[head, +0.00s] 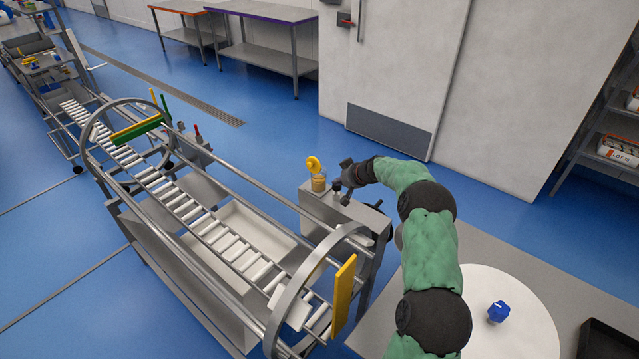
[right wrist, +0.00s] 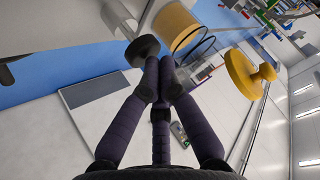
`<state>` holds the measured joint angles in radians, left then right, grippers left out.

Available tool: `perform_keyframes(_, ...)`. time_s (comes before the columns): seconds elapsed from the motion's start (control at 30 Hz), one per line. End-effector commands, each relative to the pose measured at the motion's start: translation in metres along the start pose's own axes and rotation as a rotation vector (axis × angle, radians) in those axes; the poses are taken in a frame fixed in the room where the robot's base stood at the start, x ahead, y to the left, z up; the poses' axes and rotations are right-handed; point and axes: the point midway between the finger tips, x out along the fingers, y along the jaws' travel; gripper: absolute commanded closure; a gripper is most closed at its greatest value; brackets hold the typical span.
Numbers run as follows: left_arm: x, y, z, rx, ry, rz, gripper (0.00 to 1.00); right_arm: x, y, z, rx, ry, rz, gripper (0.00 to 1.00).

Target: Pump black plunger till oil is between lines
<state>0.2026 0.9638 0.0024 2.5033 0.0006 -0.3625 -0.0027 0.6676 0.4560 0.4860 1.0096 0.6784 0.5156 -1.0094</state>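In the head view, a small clear oil glass (head: 318,184) with amber oil and a yellow knob (head: 313,164) stands on a grey metal box (head: 340,207). The black plunger (head: 337,187) is beside the glass. My right gripper (head: 346,178) is over the plunger. In the right wrist view its fingers (right wrist: 159,66) are together, with the round black plunger head (right wrist: 142,50) just beyond their tips; contact is unclear. The amber oil (right wrist: 175,25) fills one part of the glass, and dark curved lines (right wrist: 202,47) show beside it. I cannot tell the exact level. My left gripper is out of view.
A roller conveyor with rails and a hoop (head: 320,262) stands left of the box. A round white table top (head: 510,310) with a blue knob-like piece (head: 498,312) is at the lower right. A black tray (head: 607,340) lies beside it. Blue floor is open behind.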

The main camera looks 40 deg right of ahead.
Motion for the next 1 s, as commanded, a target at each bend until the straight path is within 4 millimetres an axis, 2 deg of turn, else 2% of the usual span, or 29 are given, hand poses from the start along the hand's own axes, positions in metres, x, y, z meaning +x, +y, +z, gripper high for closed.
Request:
perform_keyframes(0.67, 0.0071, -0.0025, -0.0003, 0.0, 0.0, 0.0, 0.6, 0.0056, 0.0011, 0.0067, 0.001, -0.005, -0.002, 1.0)
perform_keyframes(1.0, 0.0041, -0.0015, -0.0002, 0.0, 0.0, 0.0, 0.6, 0.0012, -0.0007, 0.0023, 0.0, -0.005, -0.002, 1.0)
